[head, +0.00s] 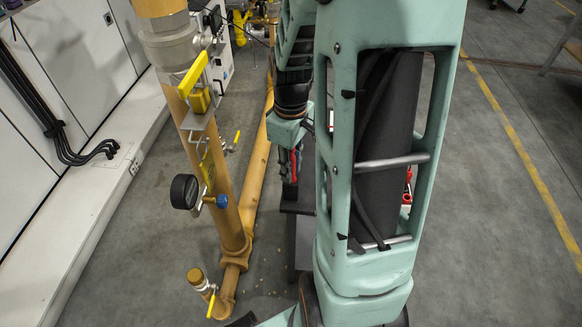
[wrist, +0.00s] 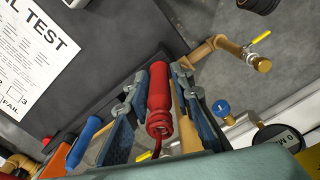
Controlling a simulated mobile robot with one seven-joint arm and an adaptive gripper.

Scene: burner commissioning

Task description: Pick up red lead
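The red lead (wrist: 159,95) shows in the wrist view as a thick red cylinder with a coiled, ribbed near end. It lies between the two fingers of my gripper (wrist: 163,88). The fingers stand apart on either side of it, with narrow gaps visible, so the gripper looks open around it. Whether a fingertip touches it I cannot tell. In the head view my gripper (head: 290,165) points down over the dark table, small and partly hidden by my arm, with a bit of red showing at it.
In the wrist view, a blue-handled item (wrist: 84,141) lies left of the fingers. A printed test sheet (wrist: 38,50) lies on the dark table (wrist: 115,55). A yellow gas pipe (head: 217,170) with a gauge (head: 184,191) and yellow valve handle (head: 193,74) stands left of my arm.

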